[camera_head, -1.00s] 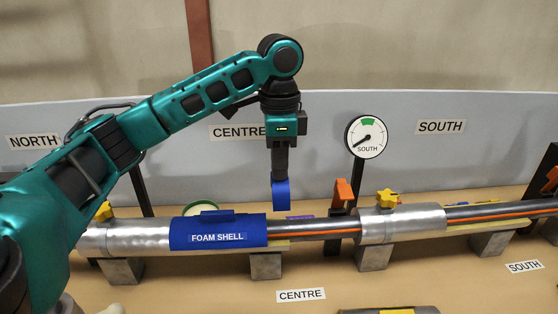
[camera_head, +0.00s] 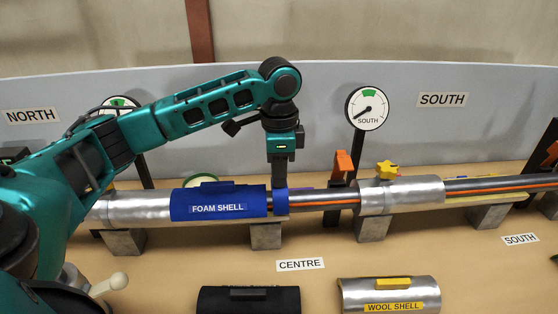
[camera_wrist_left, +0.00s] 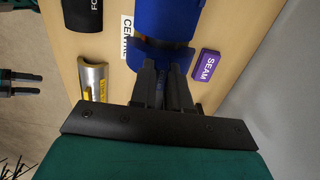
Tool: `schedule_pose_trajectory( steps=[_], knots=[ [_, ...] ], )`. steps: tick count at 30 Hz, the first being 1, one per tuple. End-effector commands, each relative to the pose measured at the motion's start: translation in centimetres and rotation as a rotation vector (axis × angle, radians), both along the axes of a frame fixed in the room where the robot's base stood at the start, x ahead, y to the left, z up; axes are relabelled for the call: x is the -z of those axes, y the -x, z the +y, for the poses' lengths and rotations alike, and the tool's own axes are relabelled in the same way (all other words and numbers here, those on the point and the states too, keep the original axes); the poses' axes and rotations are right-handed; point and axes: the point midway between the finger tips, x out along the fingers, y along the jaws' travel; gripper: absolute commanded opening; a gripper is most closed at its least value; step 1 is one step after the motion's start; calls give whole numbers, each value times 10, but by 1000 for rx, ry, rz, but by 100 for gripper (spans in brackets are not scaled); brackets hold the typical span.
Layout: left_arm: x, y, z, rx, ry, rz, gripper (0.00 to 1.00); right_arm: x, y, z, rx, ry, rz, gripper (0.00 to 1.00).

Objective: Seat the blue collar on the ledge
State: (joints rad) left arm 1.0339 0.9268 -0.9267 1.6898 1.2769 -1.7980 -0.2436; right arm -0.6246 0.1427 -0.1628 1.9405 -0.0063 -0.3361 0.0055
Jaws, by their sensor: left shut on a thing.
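My left gripper (camera_head: 280,183) points down at the pipe, shut on the blue collar (camera_head: 281,203). The collar sits at the pipe's near face, right beside the right end of the blue foam shell (camera_head: 217,209). In the left wrist view the fingers (camera_wrist_left: 165,88) reach the curved collar (camera_wrist_left: 160,54), with the foam shell (camera_wrist_left: 165,20) just beyond. I cannot make out the ledge or whether the collar touches it. At the left edge of the wrist view, two dark parallel prongs with a gap look like my right gripper (camera_wrist_left: 20,83), open and empty.
Bare pipe (camera_head: 325,202) runs right to a silver shell (camera_head: 415,193) with a yellow knob. An orange lever (camera_head: 343,166) and the SOUTH gauge (camera_head: 367,109) stand behind. A purple SEAM block (camera_wrist_left: 207,66) lies nearby. A wool shell (camera_head: 388,294) and a black shell (camera_head: 249,299) lie in front.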

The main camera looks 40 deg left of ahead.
Motion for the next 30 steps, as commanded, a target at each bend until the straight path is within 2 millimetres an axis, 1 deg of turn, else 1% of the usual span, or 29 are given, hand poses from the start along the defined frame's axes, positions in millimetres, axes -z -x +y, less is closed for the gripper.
schedule_pose_trajectory(
  steps=[4, 17, 30],
  knots=[
    [4, 0, 0, 0, 0, 0, 0, 0, 0, 0, 0, 0, 0, 67],
    [5, 0, 0, 0, 0, 0, 0, 0, 0, 0, 0, 0, 0, 67],
    [11, 0, 0, 0, 0, -1, 0, -1, 0, 0, 0, 0, 0, 67]
  ],
)
